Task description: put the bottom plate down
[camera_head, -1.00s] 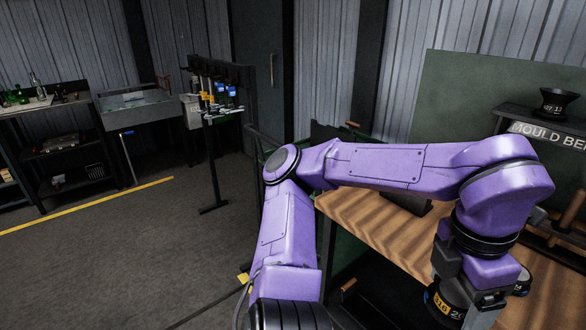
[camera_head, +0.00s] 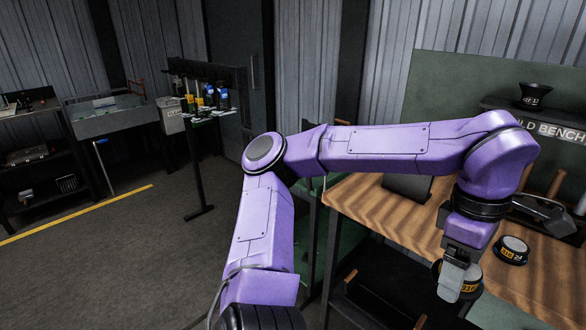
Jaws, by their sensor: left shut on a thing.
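My left gripper (camera_head: 453,283) points down at the wooden bench's front edge, at the lower right. It is shut on a round dark plate (camera_head: 471,292) with a yellow number label, largely hidden by the gripper. I cannot tell whether this plate touches the bench. A second round plate (camera_head: 512,252), black with a pale top and a yellow label, lies on the wooden bench (camera_head: 400,220) just right of the gripper, apart from the held one. My right gripper is not in view.
A dark funnel-shaped piece (camera_head: 533,95) stands on the raised shelf marked as the mould bench (camera_head: 550,130). A dark metal part (camera_head: 545,212) is on the bench right of my wrist. A tool stand (camera_head: 205,110) is farther back. The floor at left is clear.

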